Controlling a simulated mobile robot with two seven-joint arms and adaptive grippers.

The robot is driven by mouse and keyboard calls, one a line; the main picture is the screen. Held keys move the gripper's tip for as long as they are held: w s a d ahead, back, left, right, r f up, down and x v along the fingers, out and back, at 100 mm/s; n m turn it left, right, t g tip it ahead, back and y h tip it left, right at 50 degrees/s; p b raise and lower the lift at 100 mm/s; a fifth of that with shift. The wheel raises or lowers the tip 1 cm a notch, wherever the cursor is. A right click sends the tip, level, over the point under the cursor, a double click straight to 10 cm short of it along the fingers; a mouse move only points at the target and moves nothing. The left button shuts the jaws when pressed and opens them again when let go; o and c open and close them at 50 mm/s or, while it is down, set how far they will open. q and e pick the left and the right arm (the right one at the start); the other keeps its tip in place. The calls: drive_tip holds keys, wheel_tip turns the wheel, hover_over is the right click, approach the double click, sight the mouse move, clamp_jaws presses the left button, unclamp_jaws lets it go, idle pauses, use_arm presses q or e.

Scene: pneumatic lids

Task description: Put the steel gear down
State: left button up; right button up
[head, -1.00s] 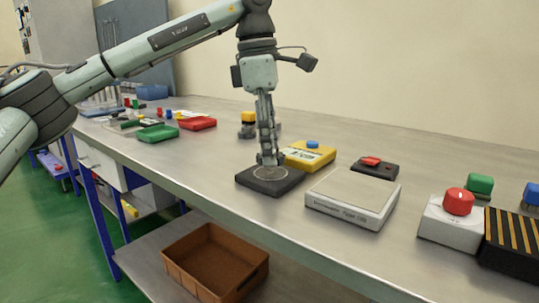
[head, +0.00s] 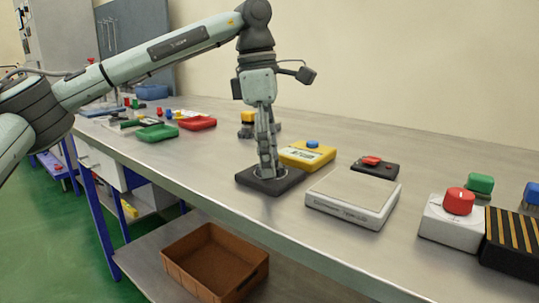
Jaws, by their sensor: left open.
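My left gripper (head: 266,172) points straight down over a black square pad (head: 283,186) on the bench, its fingertips at or just above the pad's top. The gripper is open, though its fingers look close together from this side. A pale round outline shows on the pad around the fingertips. I cannot tell whether this is the steel gear or a mark on the pad. No gear shows clearly elsewhere. My right gripper is not in view.
A yellow box with a blue button (head: 307,155) stands just behind the pad. A grey scale (head: 352,197) is to its right, and a white box with a red button (head: 453,222) further right. Red (head: 197,123) and green (head: 157,132) trays lie left. A brown bin (head: 214,262) is below.

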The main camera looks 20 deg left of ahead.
use_arm(q)
drive_tip(key=shift+r, duration=0.5)
wheel_tip(320, 180, up, 11)
drive_tip(key=a+p, duration=0.1)
drive_tip(key=shift+s+a, duration=0.15)
drive_tip(key=shift+s, duration=0.05)
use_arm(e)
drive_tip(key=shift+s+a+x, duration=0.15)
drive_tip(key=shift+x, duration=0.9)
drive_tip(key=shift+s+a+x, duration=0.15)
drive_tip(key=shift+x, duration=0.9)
